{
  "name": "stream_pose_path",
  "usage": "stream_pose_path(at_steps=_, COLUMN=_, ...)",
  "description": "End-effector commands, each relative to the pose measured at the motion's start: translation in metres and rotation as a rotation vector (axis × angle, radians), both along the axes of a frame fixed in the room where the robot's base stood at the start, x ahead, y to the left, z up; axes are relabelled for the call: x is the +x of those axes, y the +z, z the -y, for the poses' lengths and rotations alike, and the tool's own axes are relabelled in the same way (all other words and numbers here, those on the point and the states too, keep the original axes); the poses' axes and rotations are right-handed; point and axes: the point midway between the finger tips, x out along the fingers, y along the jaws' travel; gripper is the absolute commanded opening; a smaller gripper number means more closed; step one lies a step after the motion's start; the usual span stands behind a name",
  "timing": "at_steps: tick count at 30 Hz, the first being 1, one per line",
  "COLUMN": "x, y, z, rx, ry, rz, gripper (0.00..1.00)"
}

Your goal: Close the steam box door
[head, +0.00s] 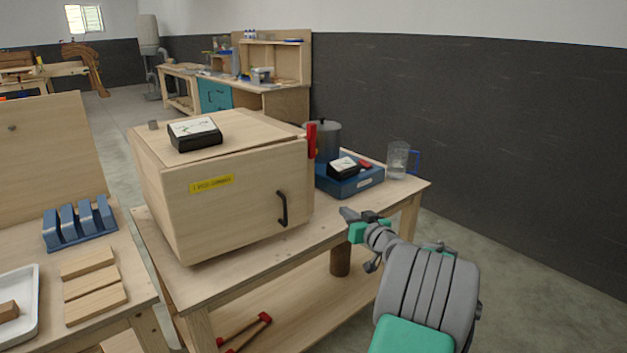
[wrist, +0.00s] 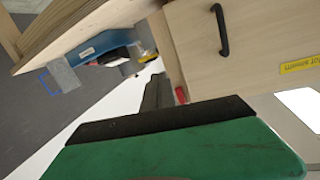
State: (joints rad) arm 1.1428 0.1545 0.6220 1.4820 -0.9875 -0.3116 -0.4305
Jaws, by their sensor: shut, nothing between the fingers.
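The steam box (head: 160,150) is a pale wooden box on a wooden table. Its front door (head: 235,215) carries a yellow label (head: 212,184) and a black handle (head: 282,208) near its right edge. The door stands at or close to the box front; I cannot tell how wide any gap is. A red latch-like part (head: 311,141) sits at the box's upper right corner. My gripper (head: 348,215) is shut and empty, to the right of the handle and apart from it. In the wrist view the fingers (wrist: 158,92) point toward the door's edge, with the handle (wrist: 220,30) beyond.
A left table holds a blue rack (head: 78,225) and wooden blocks (head: 92,287). Floor right of the table is clear.

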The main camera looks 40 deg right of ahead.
Motion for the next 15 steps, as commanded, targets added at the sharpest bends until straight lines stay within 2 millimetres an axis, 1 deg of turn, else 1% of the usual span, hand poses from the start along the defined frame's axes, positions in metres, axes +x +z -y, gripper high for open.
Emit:
stream_pose_path(at_steps=1, x=0.000, y=0.007, z=0.001, rx=0.045, ry=0.006, rz=-0.011, gripper=0.00)
stream_pose_path(at_steps=5, x=0.001, y=-0.014, z=-0.009, rx=0.141, ry=0.045, rz=-0.008, gripper=0.00)
stream_pose_path(at_steps=7, x=0.005, y=-0.031, z=-0.024, rx=0.126, ry=0.100, rz=0.023, gripper=0.00)
stream_pose_path(at_steps=8, x=0.008, y=-0.023, z=-0.028, rx=0.075, ry=0.125, rz=0.048, gripper=0.00)
stream_pose_path(at_steps=9, x=0.009, y=-0.010, z=-0.032, rx=0.012, ry=0.145, rz=0.072, gripper=0.00)
stream_pose_path(at_steps=10, x=0.009, y=-0.005, z=-0.035, rx=-0.026, ry=0.155, rz=0.082, gripper=0.00)
stream_pose_path(at_steps=12, x=0.009, y=-0.002, z=-0.037, rx=-0.092, ry=0.163, rz=0.086, gripper=0.00)
stream_pose_path(at_steps=15, x=0.012, y=-0.002, z=-0.037, rx=-0.140, ry=0.164, rz=0.078, gripper=0.00)
